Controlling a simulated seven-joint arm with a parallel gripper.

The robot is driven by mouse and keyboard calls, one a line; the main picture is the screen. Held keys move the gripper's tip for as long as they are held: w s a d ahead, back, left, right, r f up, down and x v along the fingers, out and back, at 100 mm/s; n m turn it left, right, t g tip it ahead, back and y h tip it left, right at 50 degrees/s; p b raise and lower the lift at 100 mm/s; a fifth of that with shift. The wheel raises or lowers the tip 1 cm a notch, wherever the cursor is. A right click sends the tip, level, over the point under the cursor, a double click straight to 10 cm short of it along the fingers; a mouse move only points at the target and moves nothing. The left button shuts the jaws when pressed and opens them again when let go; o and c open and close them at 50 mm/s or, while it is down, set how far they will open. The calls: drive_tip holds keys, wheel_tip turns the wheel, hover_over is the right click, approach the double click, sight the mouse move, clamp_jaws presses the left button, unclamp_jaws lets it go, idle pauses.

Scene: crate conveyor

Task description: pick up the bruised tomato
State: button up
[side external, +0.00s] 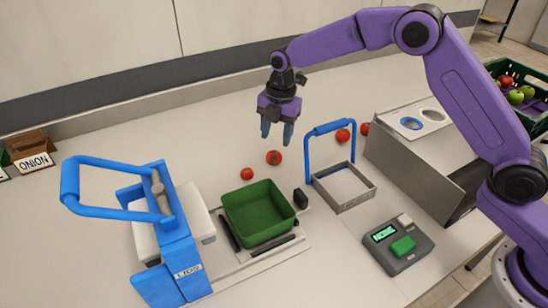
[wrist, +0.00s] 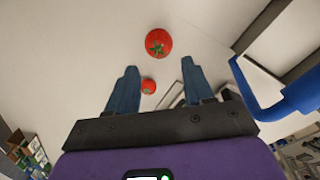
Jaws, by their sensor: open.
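Several red tomatoes lie on the white table. In the side view, one tomato (side external: 273,157) is just below my gripper (side external: 276,138), and another tomato (side external: 246,174) is lower left, near the green crate (side external: 258,212). Two more, a tomato (side external: 342,135) and another tomato (side external: 364,128), lie to the right behind the blue handle. No bruise can be made out on any of them. In the wrist view, a larger tomato (wrist: 158,43) is beyond the open blue fingertips (wrist: 159,66), and a smaller tomato (wrist: 148,86) shows between the fingers. My gripper is above the table, empty.
A blue-handled grey frame (side external: 345,187) stands right of the crate. A blue lid station (side external: 175,245) is at the left. A grey box with round holes (side external: 415,155) and a device reading "NONE" (side external: 398,243) are at the right.

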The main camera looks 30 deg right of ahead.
sight(275, 153)
drive_tip(key=shift+w+f, duration=0.25)
drive_tip(key=shift+f, duration=1.75)
drive_tip(key=shift+w+f, duration=0.2)
drive_tip(key=shift+f, duration=1.75)
drive_tip(key=c, duration=0.7)
